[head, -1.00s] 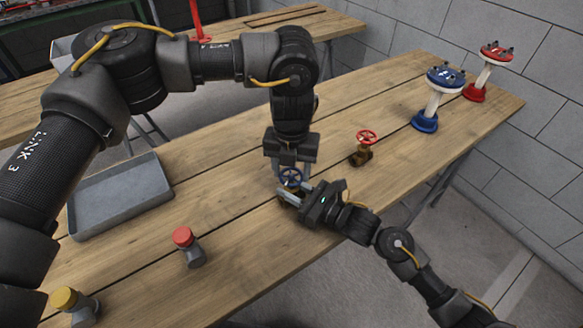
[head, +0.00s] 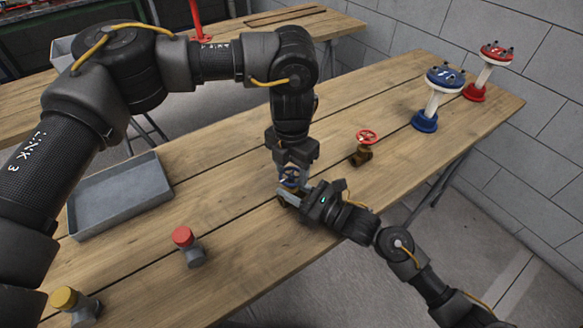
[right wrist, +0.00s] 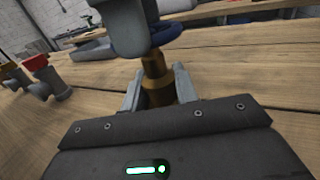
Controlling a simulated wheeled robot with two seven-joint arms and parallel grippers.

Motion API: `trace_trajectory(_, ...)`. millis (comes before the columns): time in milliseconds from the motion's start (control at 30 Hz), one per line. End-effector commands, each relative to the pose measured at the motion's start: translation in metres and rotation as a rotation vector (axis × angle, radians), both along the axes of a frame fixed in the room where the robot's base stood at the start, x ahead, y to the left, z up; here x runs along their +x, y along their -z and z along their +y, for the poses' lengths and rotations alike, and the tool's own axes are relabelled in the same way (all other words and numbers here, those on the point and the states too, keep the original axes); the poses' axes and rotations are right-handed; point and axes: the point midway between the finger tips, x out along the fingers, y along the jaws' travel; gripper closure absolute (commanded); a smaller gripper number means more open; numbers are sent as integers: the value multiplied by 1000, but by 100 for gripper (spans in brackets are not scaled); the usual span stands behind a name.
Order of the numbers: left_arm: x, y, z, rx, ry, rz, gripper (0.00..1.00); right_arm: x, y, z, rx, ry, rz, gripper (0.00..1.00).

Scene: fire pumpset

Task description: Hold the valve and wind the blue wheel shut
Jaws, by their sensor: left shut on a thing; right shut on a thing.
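The valve with the blue wheel (head: 291,178) stands on the plank bench (head: 225,215), mostly covered by my grippers. My left gripper (head: 291,171) points straight down from above and is shut on the blue wheel. My right gripper (head: 285,194) reaches in from the right, low over the bench, and is shut on the valve's body. In the right wrist view, the brass valve body (right wrist: 156,82) stands upright between the two jaws of my right gripper (right wrist: 158,92). A grey finger of my left gripper (right wrist: 128,28) hangs above it and hides most of the wheel.
A brass valve with a red wheel (head: 365,145) stands right of my grippers. A grey tray (head: 120,200) lies at left. A red-capped fitting (head: 187,246) and a yellow-capped one (head: 72,304) are nearer. Blue (head: 428,112) and red (head: 482,82) flanged pieces stand far right.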

Motion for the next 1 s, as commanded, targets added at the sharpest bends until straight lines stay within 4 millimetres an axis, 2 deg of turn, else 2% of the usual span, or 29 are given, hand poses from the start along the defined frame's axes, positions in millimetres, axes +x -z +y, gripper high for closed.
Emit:
trace_trajectory(267,-1,0,0,1,2,4,70,2,2,-2,-3,6,3,100)
trace_trajectory(300,-1,0,0,1,2,4,46,2,2,-2,-4,6,4,100)
trace_trajectory(467,-1,0,0,0,1,2,25,1,2,-1,-3,4,3,100)
trace_trajectory(767,0,-1,0,1,0,1,25,0,1,-1,-3,2,2,100)
trace_trajectory(867,1,-10,0,0,0,-1,25,0,1,-1,-2,1,2,100)
trace_trajectory(1000,1,-35,0,0,0,-4,25,0,1,0,-2,1,2,100)
